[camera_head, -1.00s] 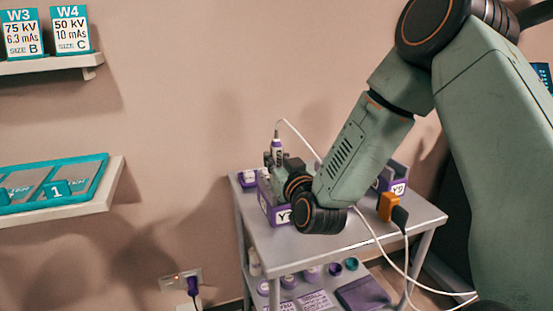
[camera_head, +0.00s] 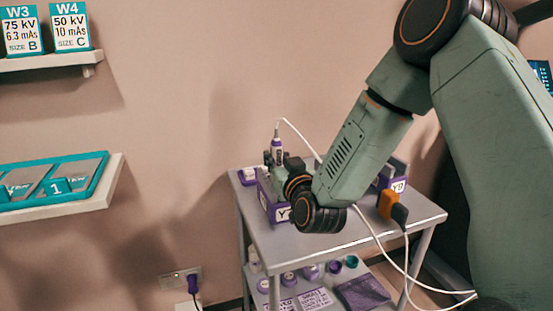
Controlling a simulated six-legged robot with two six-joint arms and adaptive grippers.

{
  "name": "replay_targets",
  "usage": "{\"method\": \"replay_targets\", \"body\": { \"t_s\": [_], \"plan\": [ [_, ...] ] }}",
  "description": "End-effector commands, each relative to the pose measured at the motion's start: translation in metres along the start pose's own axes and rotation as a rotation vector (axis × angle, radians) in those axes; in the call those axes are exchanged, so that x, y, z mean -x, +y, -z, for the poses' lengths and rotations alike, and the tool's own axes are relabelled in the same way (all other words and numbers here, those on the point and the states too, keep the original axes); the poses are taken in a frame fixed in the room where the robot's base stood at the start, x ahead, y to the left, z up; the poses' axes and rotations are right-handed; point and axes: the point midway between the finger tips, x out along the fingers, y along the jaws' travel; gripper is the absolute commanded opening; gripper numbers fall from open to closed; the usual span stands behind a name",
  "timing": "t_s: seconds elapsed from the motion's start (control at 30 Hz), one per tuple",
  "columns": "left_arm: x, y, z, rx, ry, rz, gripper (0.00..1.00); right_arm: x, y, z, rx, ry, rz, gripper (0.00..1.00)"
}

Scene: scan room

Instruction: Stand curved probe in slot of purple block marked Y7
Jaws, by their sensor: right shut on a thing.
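The probe (camera_head: 276,146), white and purple with a white cable from its top, stands upright above the left part of the cart top. My right gripper (camera_head: 278,163) is shut on it; the fingers are small and partly hidden by my wrist. A purple block (camera_head: 265,201) with a white label starting with Y is just below the gripper. My wrist covers the rest of its label. I cannot tell whether the probe's lower end is inside this block's slot. My left gripper is not in view.
Another purple block (camera_head: 396,185) with a Y label stands at the right of the grey cart (camera_head: 340,240), behind an orange and dark connector (camera_head: 391,206). A small purple-and-white item (camera_head: 247,176) is at the left corner. The white cable (camera_head: 378,245) hangs across the cart.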

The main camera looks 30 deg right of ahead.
Motion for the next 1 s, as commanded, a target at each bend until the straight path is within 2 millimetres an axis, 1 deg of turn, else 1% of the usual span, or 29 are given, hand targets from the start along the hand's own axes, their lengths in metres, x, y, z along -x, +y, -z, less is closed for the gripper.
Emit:
{"method": "replay_targets", "body": {
  "t_s": [0.2,0.23,0.53,0.87,1.0],
  "plan": [
    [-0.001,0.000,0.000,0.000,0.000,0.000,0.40,0.000,0.000,-0.001,0.000,0.003,0.000,0.00],
    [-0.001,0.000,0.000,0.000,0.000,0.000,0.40,0.000,0.000,-0.001,0.000,0.003,0.000,0.22],
    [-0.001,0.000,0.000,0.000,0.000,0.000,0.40,0.000,0.000,-0.001,0.000,0.001,0.000,0.47],
    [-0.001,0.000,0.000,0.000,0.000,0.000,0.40,0.002,0.000,-0.003,0.000,-0.002,0.000,0.47],
    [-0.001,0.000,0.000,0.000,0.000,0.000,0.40,0.016,0.000,-0.002,-0.004,-0.003,0.000,0.47]
  ]
}}
